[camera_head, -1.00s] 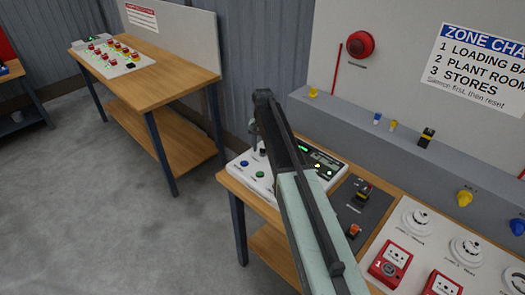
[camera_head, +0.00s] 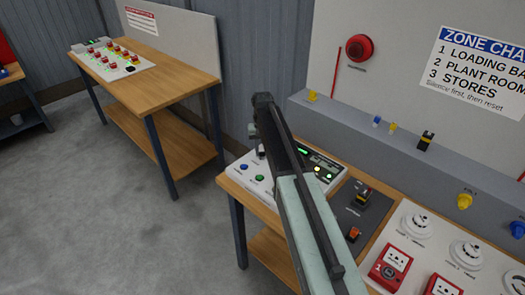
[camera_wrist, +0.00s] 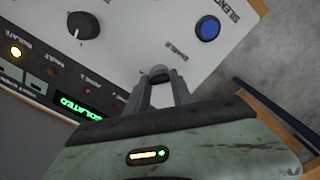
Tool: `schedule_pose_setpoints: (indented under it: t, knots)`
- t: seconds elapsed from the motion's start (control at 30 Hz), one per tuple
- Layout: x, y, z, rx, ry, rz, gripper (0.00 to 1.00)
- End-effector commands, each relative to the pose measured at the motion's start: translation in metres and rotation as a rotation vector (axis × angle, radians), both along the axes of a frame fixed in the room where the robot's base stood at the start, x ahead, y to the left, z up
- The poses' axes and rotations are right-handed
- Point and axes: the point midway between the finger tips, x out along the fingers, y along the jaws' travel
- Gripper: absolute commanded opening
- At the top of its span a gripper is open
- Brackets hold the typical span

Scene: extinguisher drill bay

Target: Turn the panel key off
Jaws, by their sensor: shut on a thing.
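The white control panel (camera_head: 243,180) stands on the wooden bench, and part of it also shows in the wrist view (camera_wrist: 130,45). My gripper (camera_wrist: 160,88) points at the panel face with its fingers close together. It is shut on a small dark grey piece (camera_wrist: 160,71), which looks like the panel key; the fingers hide much of it. I cannot read the key's angle. In the head view my gripper (camera_head: 258,143) is over the panel's back left, and my arm hides the key.
Near the fingers are a black knob (camera_wrist: 83,25), a blue silence button (camera_wrist: 207,28) and a lit green display (camera_wrist: 78,107) that seems to read ISOLATED. A yellow lamp (camera_wrist: 15,52) is lit. Red call points (camera_head: 390,266) lie to the right. Floor at left is clear.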

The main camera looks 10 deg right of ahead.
Motion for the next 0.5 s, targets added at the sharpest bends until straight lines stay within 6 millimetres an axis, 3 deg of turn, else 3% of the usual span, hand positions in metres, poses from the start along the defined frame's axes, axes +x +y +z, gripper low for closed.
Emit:
schedule_pose_setpoints:
  t: [0.5]
  knots:
    - [0.0011,0.0008,0.0002,0.000,-0.003,0.469,0.00]
